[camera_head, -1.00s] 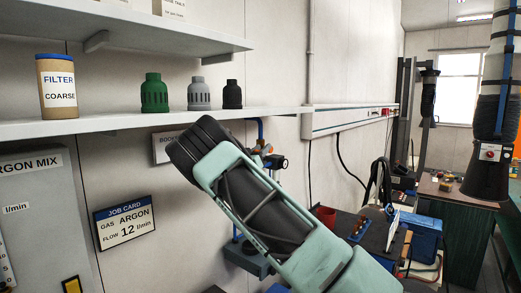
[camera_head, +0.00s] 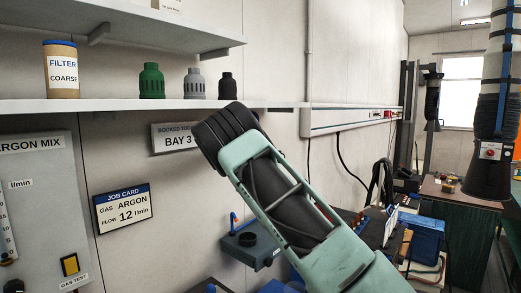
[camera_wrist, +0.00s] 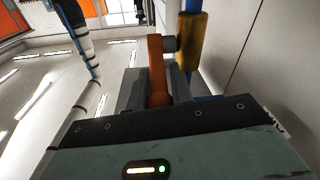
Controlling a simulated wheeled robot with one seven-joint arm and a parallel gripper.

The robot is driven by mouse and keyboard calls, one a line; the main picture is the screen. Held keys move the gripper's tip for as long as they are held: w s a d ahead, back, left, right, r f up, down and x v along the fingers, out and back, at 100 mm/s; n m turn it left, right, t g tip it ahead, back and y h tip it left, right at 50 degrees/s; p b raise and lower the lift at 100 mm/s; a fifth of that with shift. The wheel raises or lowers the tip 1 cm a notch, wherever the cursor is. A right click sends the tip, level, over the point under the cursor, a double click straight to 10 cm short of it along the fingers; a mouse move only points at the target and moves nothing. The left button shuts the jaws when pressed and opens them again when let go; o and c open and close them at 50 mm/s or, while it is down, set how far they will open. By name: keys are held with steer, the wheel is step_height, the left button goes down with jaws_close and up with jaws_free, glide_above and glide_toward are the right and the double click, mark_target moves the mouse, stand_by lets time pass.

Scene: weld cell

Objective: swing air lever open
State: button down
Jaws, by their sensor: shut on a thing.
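The orange air lever (camera_wrist: 156,65) shows in the wrist view, running up the picture from between the jaws. My gripper (camera_wrist: 157,95) is shut on its near, rounded end. A grey pivot joins the lever's far end to a yellow valve body (camera_wrist: 191,42) on a blue pipe (camera_wrist: 190,6), just to the right. In the head view my arm hides the jaws, the lever and the valve.
A job card (camera_head: 124,209) and a bay sign (camera_head: 176,137) hang on the wall. A shelf (camera_head: 60,106) above holds a filter can (camera_head: 61,72) and several caps. A dark blue box (camera_head: 250,243) sits below my arm; a cluttered bench stands to the right.

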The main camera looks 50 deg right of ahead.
steer(key=shift+d+r+y, duration=0.25)
steer(key=shift+r+y, duration=0.25)
steer(key=shift+y, duration=0.6)
steer(key=c, duration=1.4)
jaws_free()
steer(key=shift+a, duration=0.1)
steer(key=shift+a, duration=0.35)
steer(key=b+v, duration=0.2)
steer(key=v, duration=0.3)
steer(key=b+v, duration=0.3)
steer(key=v, duration=0.3)
steer(key=b+v, duration=0.2)
steer(key=v, duration=0.3)
steer(key=shift+w+a+r+b, duration=0.15)
steer(key=shift+a+r+b, duration=0.05)
steer(key=shift+r+b, duration=0.15)
